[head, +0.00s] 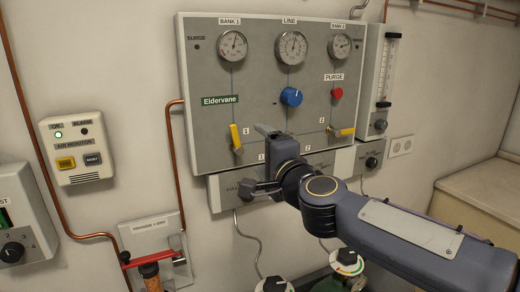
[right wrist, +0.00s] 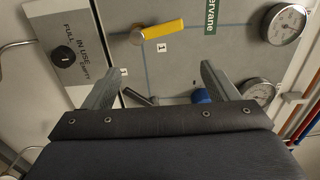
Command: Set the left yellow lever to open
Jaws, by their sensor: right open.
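The left yellow lever (head: 236,138) is on the lower left of the grey gauge panel (head: 262,115), near label 1. It stands almost upright, leaning slightly, with its pivot at the lower end. In the right wrist view the yellow lever (right wrist: 163,29) lies beyond the fingertips, apart from them. My right gripper (head: 260,160) is just right of and below this lever in the head view. Its fingers are spread wide in the right wrist view (right wrist: 163,68), with no lever between them. My left gripper is not in view.
A second yellow lever (head: 341,132) lies nearly horizontal on the right. A blue knob (head: 291,96) and a red button (head: 337,93) are above. A lower grey box (head: 225,190) is under the panel, partly hidden by my gripper. An air monitor (head: 78,147) hangs at left.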

